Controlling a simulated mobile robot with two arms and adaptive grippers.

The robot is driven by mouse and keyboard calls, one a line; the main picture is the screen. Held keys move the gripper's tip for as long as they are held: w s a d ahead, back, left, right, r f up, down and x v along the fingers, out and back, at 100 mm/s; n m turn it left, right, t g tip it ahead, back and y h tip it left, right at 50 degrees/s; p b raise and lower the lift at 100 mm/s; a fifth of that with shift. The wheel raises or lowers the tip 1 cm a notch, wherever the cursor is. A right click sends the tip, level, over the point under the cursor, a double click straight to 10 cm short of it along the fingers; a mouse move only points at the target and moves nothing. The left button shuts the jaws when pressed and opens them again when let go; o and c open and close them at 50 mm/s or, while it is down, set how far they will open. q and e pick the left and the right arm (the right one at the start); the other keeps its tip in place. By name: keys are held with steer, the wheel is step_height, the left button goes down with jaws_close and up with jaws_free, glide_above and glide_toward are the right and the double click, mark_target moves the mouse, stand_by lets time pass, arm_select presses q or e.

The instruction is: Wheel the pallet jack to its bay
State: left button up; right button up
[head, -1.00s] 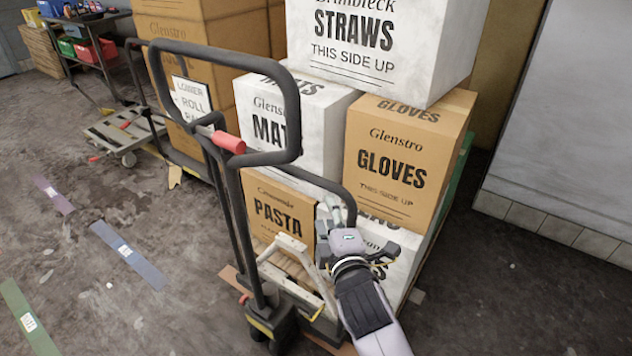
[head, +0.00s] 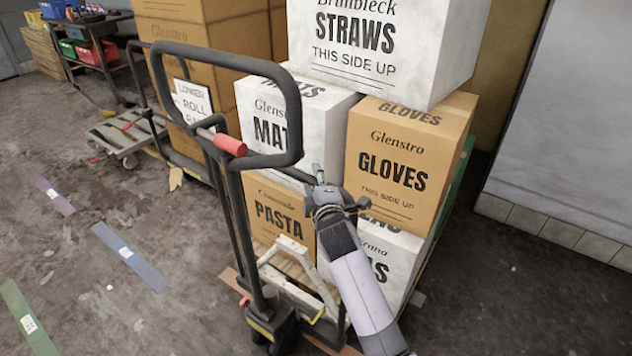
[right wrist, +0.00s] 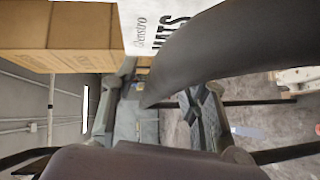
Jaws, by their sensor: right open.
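The pallet jack (head: 258,240) stands upright in the centre, with a black loop handle and a red grip (head: 230,145). Its dark wheel base is at the bottom. Stacked boxes stand just behind it, marked Straws (head: 380,40), Mats, Gloves (head: 400,160) and Pasta. My right gripper (head: 322,188) is open, at the lower right of the loop, in front of the boxes. In the right wrist view a thick dark bar (right wrist: 225,50) crosses close to the open fingers (right wrist: 168,115). I cannot tell whether they touch it. My left gripper is not in view.
A flat trolley (head: 125,135) and a shelf cart with coloured bins (head: 95,50) stand at upper left. Blue tape (head: 130,257), purple tape (head: 54,195) and green tape (head: 28,320) mark the left floor, which is largely clear. A grey wall (head: 570,130) stands at right.

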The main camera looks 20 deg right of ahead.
jaws_close()
stand_by(0.5)
stand_by(0.3)
